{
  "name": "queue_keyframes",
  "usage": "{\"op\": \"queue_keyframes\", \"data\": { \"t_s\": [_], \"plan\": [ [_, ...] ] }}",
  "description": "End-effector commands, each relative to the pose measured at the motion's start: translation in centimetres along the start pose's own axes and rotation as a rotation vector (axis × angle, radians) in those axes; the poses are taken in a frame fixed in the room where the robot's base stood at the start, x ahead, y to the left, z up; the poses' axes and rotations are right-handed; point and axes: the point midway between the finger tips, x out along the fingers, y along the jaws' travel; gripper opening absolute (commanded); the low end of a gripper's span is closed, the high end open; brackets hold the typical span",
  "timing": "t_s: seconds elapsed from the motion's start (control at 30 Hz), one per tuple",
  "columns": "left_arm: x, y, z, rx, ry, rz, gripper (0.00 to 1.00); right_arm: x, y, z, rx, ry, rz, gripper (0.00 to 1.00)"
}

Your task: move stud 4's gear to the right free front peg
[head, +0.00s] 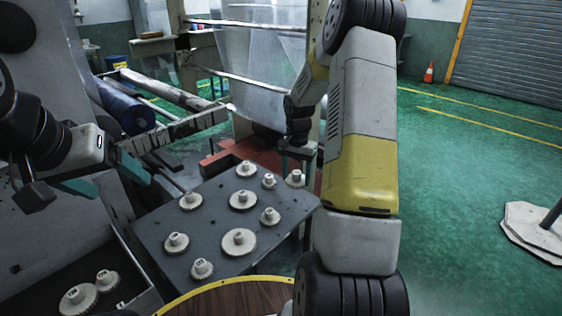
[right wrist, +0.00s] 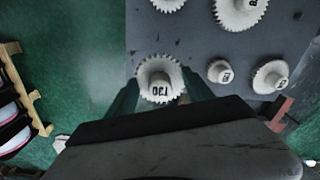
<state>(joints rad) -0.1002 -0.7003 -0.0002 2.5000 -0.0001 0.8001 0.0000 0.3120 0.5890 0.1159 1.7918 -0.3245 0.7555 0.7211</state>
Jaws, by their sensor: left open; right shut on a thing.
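A dark grey plate (head: 208,224) carries several white toothed gears of different sizes on it. My right gripper (head: 297,160) is at the plate's far right corner, shut on a white gear (head: 295,178). In the right wrist view this gear (right wrist: 160,80), with dark marks on its hub, sits between the teal fingers near the plate's edge. I cannot tell whether it is seated or lifted. A large gear (head: 239,241) and a small gear (head: 202,268) are on the plate's near part. Stud numbers and free pegs cannot be made out. My left gripper (head: 103,176) is open and empty, left of the plate.
A dark bin at lower left holds two loose gears (head: 78,298). A round wooden top with a yellow rim (head: 175,302) lies below the plate. Rollers and a film frame (head: 165,90) stand behind. Green floor on the right is open, with an orange cone (head: 428,72) far off.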

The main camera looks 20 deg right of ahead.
Motion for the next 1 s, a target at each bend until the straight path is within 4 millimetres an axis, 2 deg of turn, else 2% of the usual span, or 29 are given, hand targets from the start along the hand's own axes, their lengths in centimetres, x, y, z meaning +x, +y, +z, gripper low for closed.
{"op": "queue_keyframes", "data": {
  "t_s": [0.2,0.5,1.0],
  "plan": [
    [0.0,0.0,0.0,0.0,0.0,0.0,0.77,2.8,0.0,0.1,-0.001,-0.003,0.001,0.18],
    [0.0,0.0,0.0,0.0,0.0,0.0,0.77,5.4,0.0,0.1,-0.002,-0.001,0.001,0.18],
    [0.0,0.0,0.0,0.0,0.0,0.0,0.77,6.0,0.0,0.0,-0.001,0.0,0.0,0.18]
  ]
}}
